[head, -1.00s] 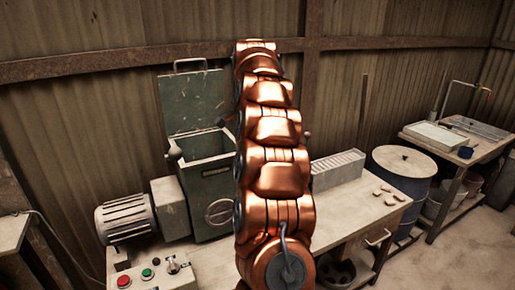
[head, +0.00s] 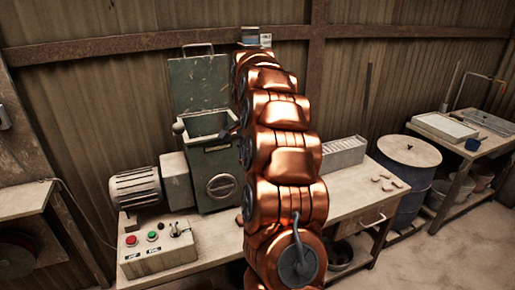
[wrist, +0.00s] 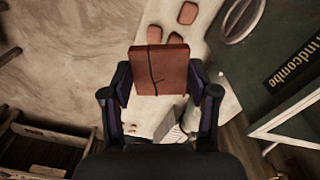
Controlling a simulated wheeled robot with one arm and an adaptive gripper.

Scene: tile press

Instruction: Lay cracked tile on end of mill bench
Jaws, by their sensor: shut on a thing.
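The cracked tile (wrist: 158,72) is a square reddish-brown slab with a dark branching crack. In the wrist view it sits between the two fingers of my gripper (wrist: 159,84), which is shut on its sides. The mill bench (head: 345,196) has a pale top and runs behind my arm in the head view. Its pale top also shows below the tile in the wrist view (wrist: 222,62). Several small reddish pieces (head: 388,184) lie on its right end. My arm hides the middle of the bench, and the tile does not show in the head view.
The green mill (head: 220,165) with its raised lid, a motor (head: 135,187) and a control box (head: 158,248) stand at the bench's left. A grey ribbed block (head: 343,153) is at the back. A blue drum (head: 409,180) and a side table (head: 446,128) stand right.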

